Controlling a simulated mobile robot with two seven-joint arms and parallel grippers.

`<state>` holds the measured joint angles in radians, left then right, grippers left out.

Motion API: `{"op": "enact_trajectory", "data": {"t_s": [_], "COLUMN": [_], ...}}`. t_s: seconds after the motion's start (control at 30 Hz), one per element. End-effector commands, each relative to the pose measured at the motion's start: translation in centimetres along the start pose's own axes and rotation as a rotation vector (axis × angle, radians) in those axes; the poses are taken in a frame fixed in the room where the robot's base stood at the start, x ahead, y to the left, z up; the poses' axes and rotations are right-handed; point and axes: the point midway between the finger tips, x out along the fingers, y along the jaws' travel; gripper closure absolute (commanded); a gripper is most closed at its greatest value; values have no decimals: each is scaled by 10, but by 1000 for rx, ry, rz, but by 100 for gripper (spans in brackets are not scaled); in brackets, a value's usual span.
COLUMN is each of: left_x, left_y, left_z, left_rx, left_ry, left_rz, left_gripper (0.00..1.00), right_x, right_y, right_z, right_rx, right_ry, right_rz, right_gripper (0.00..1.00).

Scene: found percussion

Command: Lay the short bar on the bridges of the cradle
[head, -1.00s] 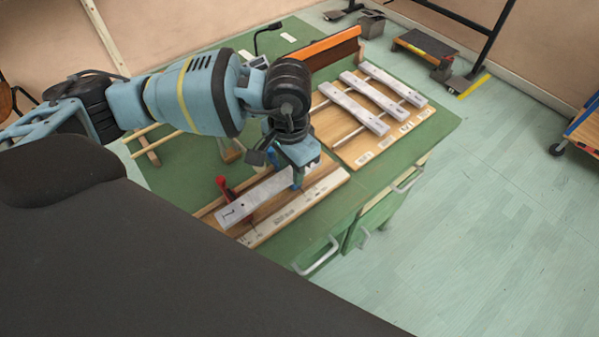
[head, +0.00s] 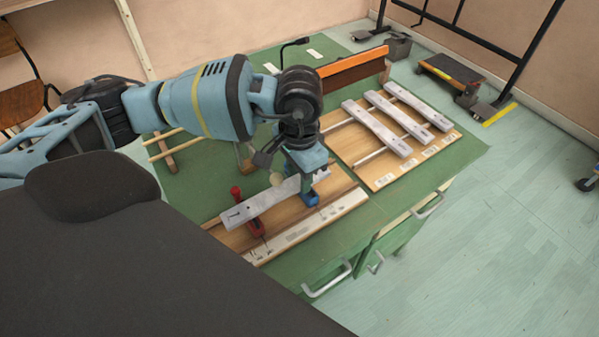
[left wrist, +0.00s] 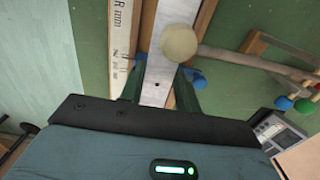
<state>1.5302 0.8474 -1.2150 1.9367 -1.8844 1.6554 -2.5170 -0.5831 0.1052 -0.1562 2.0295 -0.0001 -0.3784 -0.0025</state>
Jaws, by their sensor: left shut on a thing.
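My left gripper (head: 310,190) is shut on a silver-grey metal bar (head: 250,207) with a dark mark near its left end. The bar is held over the front wooden board (head: 325,185). In the left wrist view the bar (left wrist: 157,80) runs up the picture from between the fingers. A second wooden board (head: 380,182) to the right has two pale crosswise rails (head: 368,160) carrying three similar bars (head: 375,128); the rails' left ends are bare. I cannot tell for certain which support is the cradle. My right gripper is not in view.
A red-handled tool (head: 236,193) is partly hidden by the held bar. A cream mallet head (left wrist: 180,43) shows close to the bar. An orange-topped panel (head: 352,62) stands behind the right board. The green bench top (head: 465,150) is clear at right.

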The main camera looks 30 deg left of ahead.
Motion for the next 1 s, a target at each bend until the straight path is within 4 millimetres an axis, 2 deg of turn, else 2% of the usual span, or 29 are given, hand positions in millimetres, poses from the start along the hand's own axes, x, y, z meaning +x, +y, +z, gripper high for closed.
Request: {"op": "enact_trajectory", "data": {"t_s": [0.4, 0.43, 0.6, 0.93, 1.0], "left_x": [5, 5, 4, 5, 0], "left_y": [0, 0, 0, 0, 0], "left_z": [0, 0, 0, 0, -1], "left_rx": [0, 0, 0, 0, 0], "left_ry": [0, 0, 1, -1, 2], "left_rz": [0, 0, 0, 0, 0], "left_gripper": [100, 66, 44, 42, 42], "right_x": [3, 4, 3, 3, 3], "right_y": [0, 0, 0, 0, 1], "right_z": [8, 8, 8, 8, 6], "right_rx": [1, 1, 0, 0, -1], "right_ry": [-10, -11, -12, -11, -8], "right_rz": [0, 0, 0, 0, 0], "right_gripper": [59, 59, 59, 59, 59]}}
